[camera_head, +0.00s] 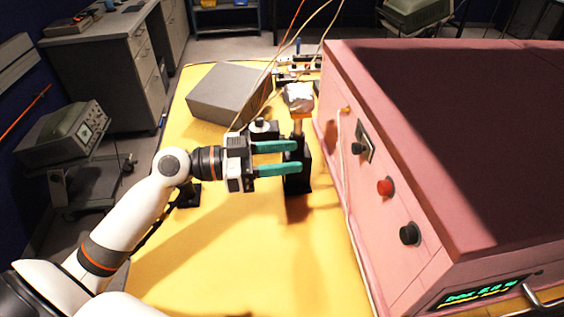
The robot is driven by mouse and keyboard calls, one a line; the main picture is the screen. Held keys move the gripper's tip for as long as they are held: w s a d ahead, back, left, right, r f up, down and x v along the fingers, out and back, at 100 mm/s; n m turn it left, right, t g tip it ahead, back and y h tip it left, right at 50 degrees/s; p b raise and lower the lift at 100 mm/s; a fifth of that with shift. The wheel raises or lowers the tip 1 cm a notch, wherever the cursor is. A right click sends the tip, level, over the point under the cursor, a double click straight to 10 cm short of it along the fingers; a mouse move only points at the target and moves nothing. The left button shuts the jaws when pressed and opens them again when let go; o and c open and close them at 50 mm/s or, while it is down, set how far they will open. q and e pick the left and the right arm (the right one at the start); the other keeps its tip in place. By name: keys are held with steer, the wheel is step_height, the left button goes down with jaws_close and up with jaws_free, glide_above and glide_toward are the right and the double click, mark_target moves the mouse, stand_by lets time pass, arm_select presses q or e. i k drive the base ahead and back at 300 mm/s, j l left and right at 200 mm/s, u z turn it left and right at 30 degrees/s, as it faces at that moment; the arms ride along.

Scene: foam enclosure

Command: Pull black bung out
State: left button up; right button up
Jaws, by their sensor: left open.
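A round black bung (410,234) sticks out of the side wall of the large pink enclosure (400,265), low and towards its near end. My left gripper (299,158) is over the yellow table, to the left of the enclosure and farther back than the black bung. Its two teal fingers are apart and point right, towards the pink wall. They are clear of the bung, and a black stand shows at their tips. I cannot tell whether the fingers touch this stand. My right gripper is not in view.
A pale cable (342,185) runs down this wall. A black stand (298,185) and a grey box (228,93) are on the yellow table (240,260). The table's near part is clear.

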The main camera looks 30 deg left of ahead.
mark_target(408, 235)
steer(key=k+j, duration=0.15)
steer(key=j, duration=0.2)
steer(key=k+j, duration=0.2)
steer(key=j, duration=0.2)
steer(key=k+j, duration=0.15)
steer(key=j, duration=0.2)
steer(key=k+j, duration=0.15)
steer(key=j, duration=0.25)
steer(key=k+j, duration=0.2)
steer(key=j, duration=0.15)
